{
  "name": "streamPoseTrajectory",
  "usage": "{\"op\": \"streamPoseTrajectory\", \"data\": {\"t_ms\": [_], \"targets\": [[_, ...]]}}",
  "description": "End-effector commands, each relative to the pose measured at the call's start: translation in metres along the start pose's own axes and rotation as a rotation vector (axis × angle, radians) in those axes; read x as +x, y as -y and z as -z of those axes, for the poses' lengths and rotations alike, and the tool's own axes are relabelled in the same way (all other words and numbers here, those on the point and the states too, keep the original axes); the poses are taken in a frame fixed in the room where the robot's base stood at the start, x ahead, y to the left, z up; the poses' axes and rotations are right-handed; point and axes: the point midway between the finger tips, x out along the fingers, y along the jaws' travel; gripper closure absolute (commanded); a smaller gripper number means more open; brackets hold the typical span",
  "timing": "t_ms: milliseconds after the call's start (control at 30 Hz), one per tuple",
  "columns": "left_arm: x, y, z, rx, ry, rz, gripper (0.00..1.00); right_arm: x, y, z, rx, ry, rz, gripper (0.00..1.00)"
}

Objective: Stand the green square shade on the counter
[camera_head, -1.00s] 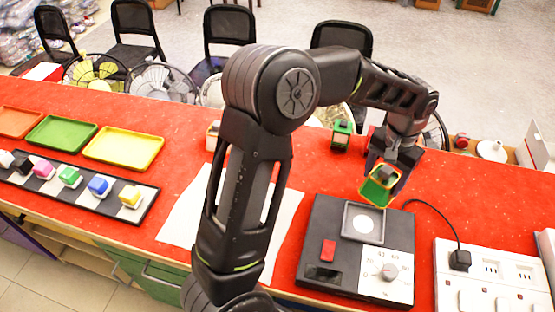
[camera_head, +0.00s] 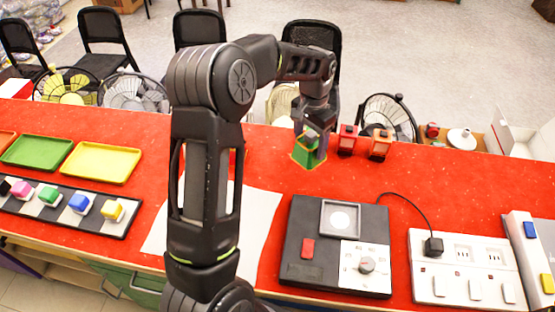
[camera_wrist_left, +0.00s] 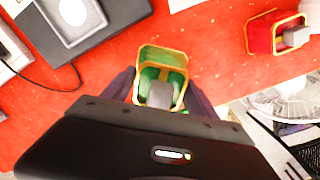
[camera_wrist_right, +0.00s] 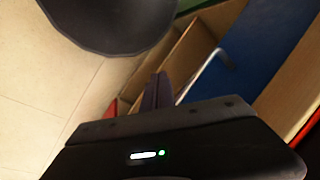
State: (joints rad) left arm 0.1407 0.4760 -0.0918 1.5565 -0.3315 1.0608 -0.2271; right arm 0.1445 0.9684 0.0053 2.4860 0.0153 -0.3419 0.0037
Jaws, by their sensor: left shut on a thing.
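The green square shade (camera_head: 306,159), with a yellow-orange rim, is in my left gripper (camera_head: 312,139), low over the back of the red counter (camera_head: 445,185). In the left wrist view, the shade (camera_wrist_left: 162,68) sits between the two fingers, its square rim facing the camera and a grey block inside. I cannot tell whether its lower edge touches the counter. My right gripper (camera_wrist_right: 155,92) is away from the counter, over a tiled floor and shelving, with its fingers together and nothing seen between them.
A red lantern-like piece (camera_head: 347,140) and an orange one (camera_head: 380,144) stand just right of the shade. A black box with a dial (camera_head: 305,225) and a white socket panel (camera_head: 455,265) lie nearer. Another red piece (camera_wrist_left: 262,35) shows in the left wrist view.

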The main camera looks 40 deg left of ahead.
Motion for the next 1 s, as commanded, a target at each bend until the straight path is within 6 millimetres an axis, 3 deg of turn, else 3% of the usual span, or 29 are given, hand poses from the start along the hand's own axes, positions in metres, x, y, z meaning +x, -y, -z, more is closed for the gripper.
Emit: {"op": "streamPoseTrajectory", "data": {"t_ms": [33,100,300,700,1000], "targets": [[-0.008,0.022,-0.006,0.012,0.000,0.001,0.76,-0.010,0.003,-0.001,0.001,0.002,-0.002,1.00],[-0.010,0.048,-0.015,0.045,0.000,0.005,0.76,-0.015,0.004,-0.001,0.002,0.004,-0.004,1.00],[-0.012,0.090,-0.032,0.108,0.000,0.011,0.76,-0.022,0.005,-0.002,0.004,0.008,-0.007,1.00],[-0.008,0.094,-0.034,0.120,0.001,0.012,0.76,-0.019,0.004,-0.002,0.004,0.007,-0.007,1.00],[0.043,0.095,-0.034,0.120,0.001,0.012,0.76,0.013,-0.004,0.000,-0.001,-0.004,0.002,1.00]]}}
